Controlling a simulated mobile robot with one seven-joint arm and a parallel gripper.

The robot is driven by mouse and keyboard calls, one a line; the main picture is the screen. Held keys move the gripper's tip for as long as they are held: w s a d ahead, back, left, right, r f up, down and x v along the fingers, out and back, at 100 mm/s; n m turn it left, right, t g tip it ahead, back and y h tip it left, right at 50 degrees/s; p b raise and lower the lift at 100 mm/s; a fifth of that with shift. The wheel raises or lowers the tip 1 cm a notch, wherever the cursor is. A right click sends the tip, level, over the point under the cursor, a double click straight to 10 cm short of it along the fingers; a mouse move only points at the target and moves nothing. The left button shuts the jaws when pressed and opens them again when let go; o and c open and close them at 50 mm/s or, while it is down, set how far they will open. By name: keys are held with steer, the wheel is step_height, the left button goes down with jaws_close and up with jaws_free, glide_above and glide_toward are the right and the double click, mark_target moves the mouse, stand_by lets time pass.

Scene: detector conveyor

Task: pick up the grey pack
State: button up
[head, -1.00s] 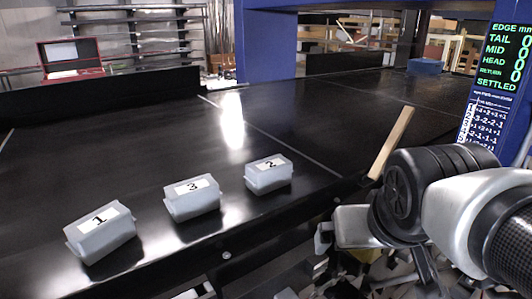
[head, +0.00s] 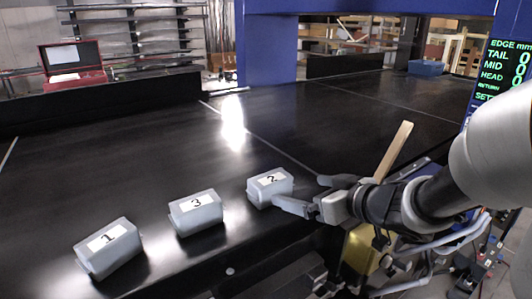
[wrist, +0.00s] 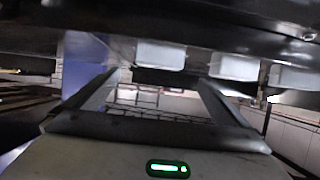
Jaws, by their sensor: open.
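Three light grey packs with white number labels lie in a row on the black belt. Pack 1 (head: 121,258) is at the left, pack 3 (head: 189,225) in the middle and pack 2 (head: 262,197) at the right. My gripper (head: 300,192) is open and empty just right of pack 2, its fingers pointing left toward it. In the wrist view, which looks upside down, the spread fingers of my gripper (wrist: 160,88) frame a pack (wrist: 160,54) beyond their tips. Two more packs show further right there. Whether a finger touches pack 2 I cannot tell.
The black belt (head: 90,170) is clear behind the packs. A wooden strip (head: 395,148) stands up just behind my gripper. A blue frame post (head: 267,45) and a blue box (head: 426,68) are further back. A display (head: 497,70) stands at the right.

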mark_target(270, 182)
steer(key=b+x, duration=0.2)
steer(key=x, duration=1.3)
steer(key=shift+w+f, duration=0.1)
steer(key=shift+w, duration=0.15)
steer(key=c, duration=1)
steer(key=shift+c, duration=1.1)
